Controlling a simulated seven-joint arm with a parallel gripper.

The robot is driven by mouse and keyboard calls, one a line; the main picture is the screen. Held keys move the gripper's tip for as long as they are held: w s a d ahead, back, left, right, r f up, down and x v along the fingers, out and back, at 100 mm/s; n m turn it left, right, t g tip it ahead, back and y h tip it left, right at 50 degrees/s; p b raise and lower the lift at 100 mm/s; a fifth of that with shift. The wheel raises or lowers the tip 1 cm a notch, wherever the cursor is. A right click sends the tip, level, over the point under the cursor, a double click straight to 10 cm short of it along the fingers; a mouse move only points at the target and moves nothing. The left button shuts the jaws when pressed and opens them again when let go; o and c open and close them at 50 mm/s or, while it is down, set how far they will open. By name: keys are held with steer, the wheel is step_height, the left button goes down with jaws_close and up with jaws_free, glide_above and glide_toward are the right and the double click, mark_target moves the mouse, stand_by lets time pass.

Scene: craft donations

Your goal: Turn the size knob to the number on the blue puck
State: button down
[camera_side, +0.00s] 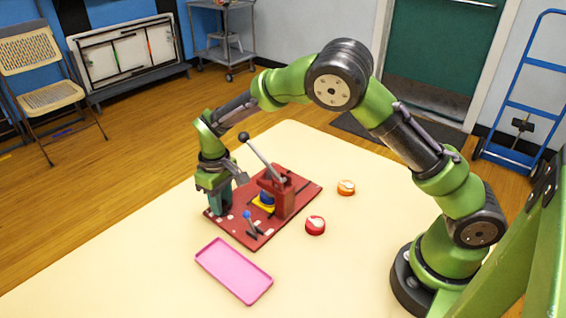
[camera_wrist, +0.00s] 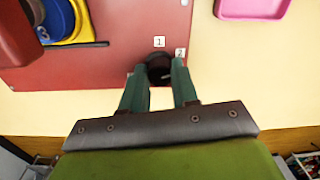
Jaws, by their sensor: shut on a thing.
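The size knob (camera_wrist: 159,66) is a dark round knob near the edge of the red board (camera_wrist: 100,75). My gripper (camera_wrist: 160,78) is shut on the knob, a green finger on either side. White labels "1" (camera_wrist: 159,42) and "2" (camera_wrist: 180,53) lie beside it; other labels there are hidden by the fingers. The blue puck (camera_wrist: 58,18) sits in a yellow holder (camera_wrist: 85,30), partly cut off; its white number looks like a 3 but is not fully clear. In the side view, the blue puck (camera_side: 267,197) is under the red press, and my gripper (camera_side: 220,207) is at the board's left corner.
The press (camera_side: 283,195) has a raised lever with a black ball (camera_side: 244,137). A blue-tipped small lever (camera_side: 248,217) stands on the board. A pink tray (camera_side: 233,270), red puck (camera_side: 315,226) and orange puck (camera_side: 346,187) lie on the cream table (camera_side: 360,260).

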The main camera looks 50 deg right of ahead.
mark_target(223, 203)
steer(key=m, duration=0.4)
steer(key=shift+r, duration=0.1)
steer(key=m, duration=0.5)
steer(key=shift+m, duration=0.3)
stand_by(0.4)
steer(key=c, duration=0.8)
jaws_free()
steer(key=shift+c, duration=0.2)
step_height(223, 203, up, 17)
steer(key=shift+s+d, duration=0.15)
